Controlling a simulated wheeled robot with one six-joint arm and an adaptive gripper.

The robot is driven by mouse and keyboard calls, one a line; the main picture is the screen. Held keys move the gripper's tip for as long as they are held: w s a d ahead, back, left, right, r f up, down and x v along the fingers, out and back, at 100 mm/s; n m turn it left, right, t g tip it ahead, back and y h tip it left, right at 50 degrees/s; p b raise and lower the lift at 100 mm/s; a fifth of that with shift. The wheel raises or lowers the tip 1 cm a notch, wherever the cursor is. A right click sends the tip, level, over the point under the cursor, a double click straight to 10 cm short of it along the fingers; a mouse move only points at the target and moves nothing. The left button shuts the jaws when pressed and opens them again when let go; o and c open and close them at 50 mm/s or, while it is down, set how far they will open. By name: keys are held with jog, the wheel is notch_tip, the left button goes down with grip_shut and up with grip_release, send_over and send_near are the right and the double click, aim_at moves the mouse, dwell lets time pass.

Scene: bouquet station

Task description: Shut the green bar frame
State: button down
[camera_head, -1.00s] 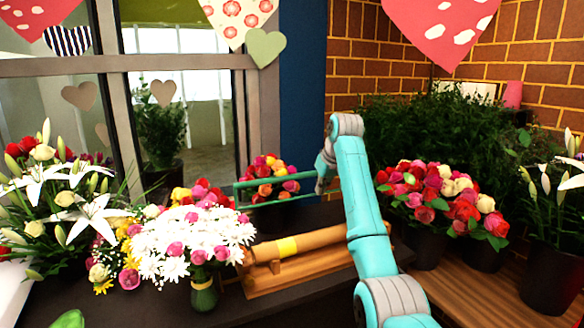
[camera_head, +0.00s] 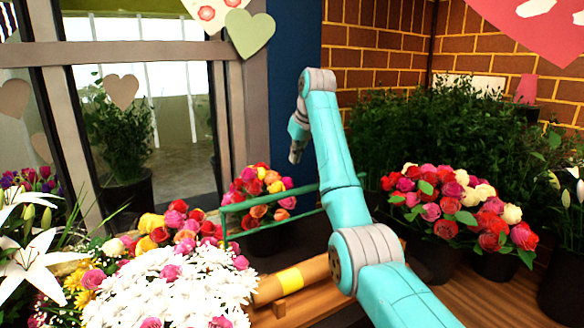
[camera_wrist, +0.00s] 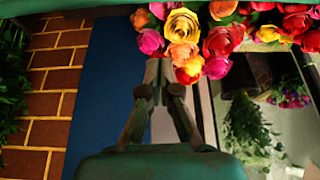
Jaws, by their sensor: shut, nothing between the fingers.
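The green bar frame (camera_head: 270,202) shows in the head view as two thin green bars with upright end pieces. It stands raised behind the wooden roll with a yellow band (camera_head: 292,278), in front of a bouquet of pink, orange and yellow roses (camera_head: 262,190). My arm hides part of its right side. My gripper (camera_head: 294,158) is shut and empty, pointing down above the frame in the picture and apart from it. In the wrist view the shut fingertips (camera_wrist: 163,66) show just below the roses. A green strip along the top of that view may be the frame.
White daisies with pink flowers (camera_head: 165,285) crowd the front left. Potted rose bouquets (camera_head: 450,205) and dense greenery (camera_head: 450,130) stand to the right. A window (camera_head: 140,110) and a brick wall (camera_head: 385,50) lie behind. Open air surrounds my gripper.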

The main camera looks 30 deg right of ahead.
notch_tip(320, 180, down, 9)
jog(key=shift+r, duration=0.15)
dwell(0.9)
